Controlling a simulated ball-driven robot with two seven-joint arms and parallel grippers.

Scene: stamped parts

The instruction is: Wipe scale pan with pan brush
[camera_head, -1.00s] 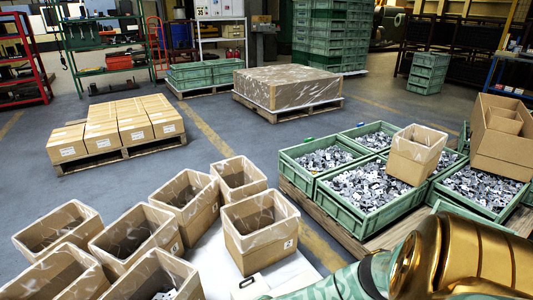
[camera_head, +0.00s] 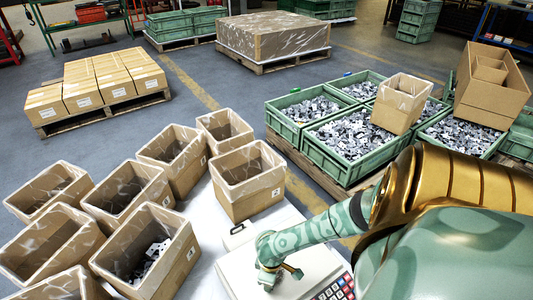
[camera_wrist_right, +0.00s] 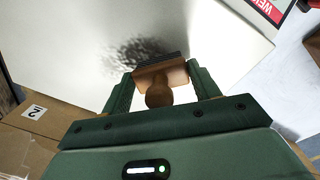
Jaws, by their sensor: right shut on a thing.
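The scale pan (camera_head: 315,262) is a pale metal plate at the bottom of the head view, with the scale's keypad (camera_head: 340,288) at its front right. The pan (camera_wrist_right: 60,60) fills much of the right wrist view and carries a dark speckled patch (camera_wrist_right: 135,50), dust or reflection. My right gripper (camera_wrist_right: 162,90) is shut on the pan brush (camera_wrist_right: 158,78), which has a wooden body, round knob and dark bristle edge. The bristles are over the pan near the patch; contact is unclear. In the head view my right gripper (camera_head: 270,277) is over the pan. My left gripper is out of view.
Several lined cartons (camera_head: 130,195) stand left of the scale; one (camera_head: 250,180) is close behind it. Green crates of stamped parts (camera_head: 350,135) sit on a pallet behind right, with a small carton (camera_head: 400,103) on top. A white-red label (camera_wrist_right: 272,10) edges the scale.

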